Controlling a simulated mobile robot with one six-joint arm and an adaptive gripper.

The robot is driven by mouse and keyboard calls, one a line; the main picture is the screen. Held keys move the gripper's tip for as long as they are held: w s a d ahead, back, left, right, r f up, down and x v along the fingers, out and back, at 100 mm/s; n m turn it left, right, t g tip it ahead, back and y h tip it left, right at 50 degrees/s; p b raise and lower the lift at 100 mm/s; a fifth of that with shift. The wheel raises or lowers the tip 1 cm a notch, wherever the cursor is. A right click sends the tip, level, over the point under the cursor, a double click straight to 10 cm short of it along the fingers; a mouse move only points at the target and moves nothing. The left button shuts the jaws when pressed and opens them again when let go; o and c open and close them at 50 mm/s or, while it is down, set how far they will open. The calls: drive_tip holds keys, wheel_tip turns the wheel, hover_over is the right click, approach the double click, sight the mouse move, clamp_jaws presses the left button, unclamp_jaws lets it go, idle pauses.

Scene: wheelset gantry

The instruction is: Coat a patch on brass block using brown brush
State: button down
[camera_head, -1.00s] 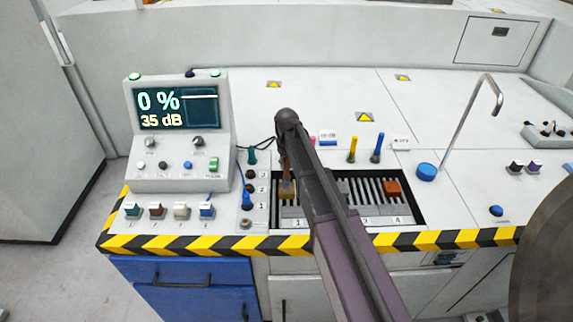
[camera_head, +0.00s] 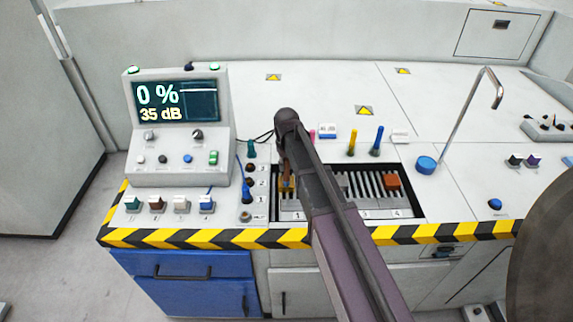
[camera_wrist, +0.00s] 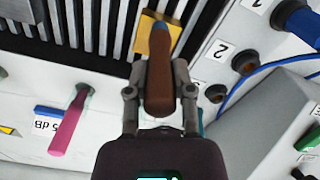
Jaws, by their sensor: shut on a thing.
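My gripper (camera_wrist: 160,78) is shut on the brown brush (camera_wrist: 160,95), holding it by its thick brown handle. The brush's bluish end overlaps the yellow brass block (camera_wrist: 148,28) in the wrist view; whether it touches the face cannot be told. In the head view the brass block (camera_head: 286,185) sits at the left end of the slotted bed, above label 1. The brown brush (camera_head: 285,165) shows just over it, partly hidden by my arm. No coated patch can be made out.
A screen (camera_head: 177,104) reads 0 % and 35 dB. Yellow (camera_head: 352,143) and blue (camera_head: 377,141) handles stand behind the bed, with a pink one (camera_wrist: 70,122) nearby.

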idle(0.4)
drive_tip(key=shift+w+f, duration=0.1)
drive_tip(key=shift+w, duration=1.9)
wheel_tip(320, 180, up, 6)
drive_tip(key=p, duration=0.5)
drive_tip(key=shift+p, duration=0.4)
drive_tip(key=shift+a, duration=0.1)
wheel_tip(320, 180, up, 3)
drive_tip(key=p, duration=0.3)
